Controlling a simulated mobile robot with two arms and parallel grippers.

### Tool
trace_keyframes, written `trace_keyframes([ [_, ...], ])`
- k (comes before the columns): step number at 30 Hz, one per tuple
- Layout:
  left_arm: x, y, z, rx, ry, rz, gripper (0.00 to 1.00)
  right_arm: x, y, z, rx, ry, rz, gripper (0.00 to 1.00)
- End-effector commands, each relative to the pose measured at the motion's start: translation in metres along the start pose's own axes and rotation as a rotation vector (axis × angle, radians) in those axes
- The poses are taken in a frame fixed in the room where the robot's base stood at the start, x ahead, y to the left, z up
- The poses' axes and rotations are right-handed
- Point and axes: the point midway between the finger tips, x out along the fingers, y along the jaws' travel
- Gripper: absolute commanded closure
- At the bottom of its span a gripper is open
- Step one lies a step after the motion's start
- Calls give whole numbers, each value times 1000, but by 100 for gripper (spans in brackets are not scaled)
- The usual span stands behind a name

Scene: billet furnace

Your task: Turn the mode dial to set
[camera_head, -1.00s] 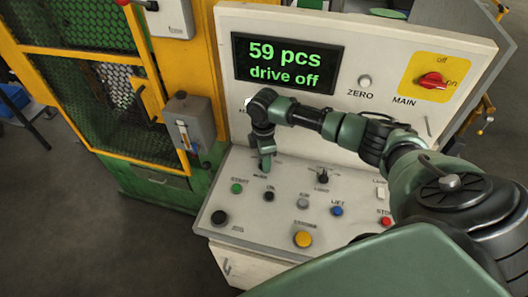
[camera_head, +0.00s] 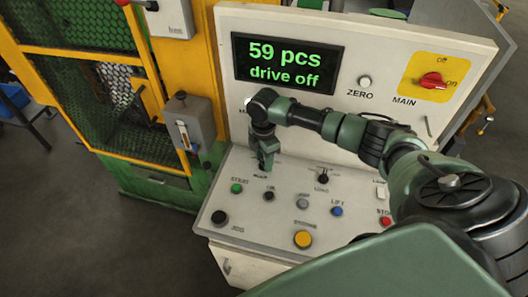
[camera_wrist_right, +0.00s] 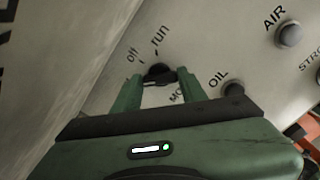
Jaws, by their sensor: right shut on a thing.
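The mode dial (camera_wrist_right: 158,73) is a small dark knob on the pale panel, with "off" and "run" printed by it in the right wrist view. A partly covered label starting "MO" is below it. No "set" mark shows, and I cannot tell exactly where the dial points. My right gripper (camera_wrist_right: 158,80) has its two green fingers on either side of the dial, shut on it. In the head view the right gripper (camera_head: 266,163) reaches down to the desk's back left, hiding the dial. My left gripper is not in view.
A black OIL knob (camera_wrist_right: 233,90) sits close to the right finger. The green START button (camera_head: 236,188) and yellow button (camera_head: 303,239) are on the sloping desk. The display (camera_head: 287,63) reads "59 pcs, drive off". The red MAIN switch (camera_head: 433,80) is at upper right.

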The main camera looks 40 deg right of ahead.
Motion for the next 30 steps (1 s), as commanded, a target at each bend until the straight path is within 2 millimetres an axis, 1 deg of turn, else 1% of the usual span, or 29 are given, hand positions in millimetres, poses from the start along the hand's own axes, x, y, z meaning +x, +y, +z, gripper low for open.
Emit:
trace_keyframes([
  [2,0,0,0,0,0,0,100,0,0,-2,-4,3,2,99],
  [3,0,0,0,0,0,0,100,0,0,-2,-4,3,2,47],
  [4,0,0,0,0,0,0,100,0,0,-2,-4,3,2,39],
  [5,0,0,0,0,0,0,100,0,0,-2,-3,3,2,36],
  [13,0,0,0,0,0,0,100,0,0,-1,-1,1,1,36],
  [16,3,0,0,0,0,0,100,-4,1,0,0,0,2,36],
  [20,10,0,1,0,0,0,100,-21,2,0,-2,1,6,36],
  [24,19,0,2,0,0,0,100,-46,2,-1,-2,1,6,36],
  [27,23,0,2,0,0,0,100,-61,2,-2,-3,2,4,36],
  [30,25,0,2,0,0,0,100,-72,1,-1,-3,1,3,36],
])
